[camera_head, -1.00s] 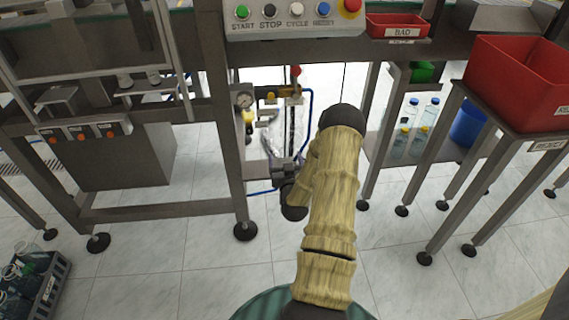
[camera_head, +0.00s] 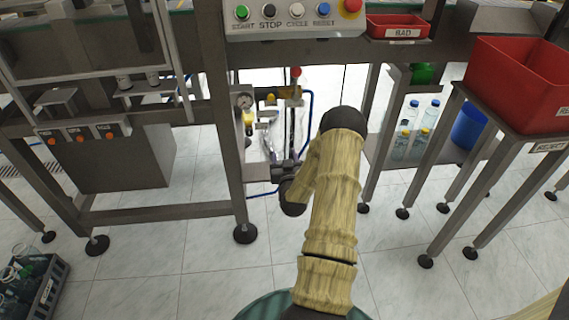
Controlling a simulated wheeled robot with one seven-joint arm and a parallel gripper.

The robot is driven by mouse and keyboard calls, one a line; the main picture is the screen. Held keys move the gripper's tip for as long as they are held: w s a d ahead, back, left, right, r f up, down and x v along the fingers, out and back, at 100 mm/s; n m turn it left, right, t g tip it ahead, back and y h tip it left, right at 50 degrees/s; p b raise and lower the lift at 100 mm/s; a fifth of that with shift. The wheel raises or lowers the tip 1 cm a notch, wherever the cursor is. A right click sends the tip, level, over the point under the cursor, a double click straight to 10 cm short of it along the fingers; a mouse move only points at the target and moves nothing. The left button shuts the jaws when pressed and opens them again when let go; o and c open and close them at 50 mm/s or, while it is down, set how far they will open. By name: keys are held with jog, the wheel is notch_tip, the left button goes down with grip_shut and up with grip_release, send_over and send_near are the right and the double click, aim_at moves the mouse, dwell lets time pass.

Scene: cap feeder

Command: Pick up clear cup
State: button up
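My arm reaches up the middle of the picture, and its dark end, my gripper (camera_head: 283,172), is small and partly covered by my own wrist. It is beside the frame of the machine, in front of the bright gap with the gauge. Its fingers do not show clearly, so I cannot tell if it is open or shut. A faint see-through shape is just above it, among the valve parts; I cannot tell if this is the clear cup or if it touches the gripper.
A pressure gauge (camera_head: 245,101) and blue hose (camera_head: 308,110) are close to the gripper. Clear bottles (camera_head: 429,112) stand on a low shelf at right. A red bin (camera_head: 520,85) sits on a stand. A dark crate (camera_head: 47,285) of clear items is at lower left.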

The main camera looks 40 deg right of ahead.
notch_tip(320, 180, up, 10)
jog(key=p, duration=0.3)
jog(key=shift+p, duration=0.35)
jog(key=shift+f, duration=0.1)
dwell(0.4)
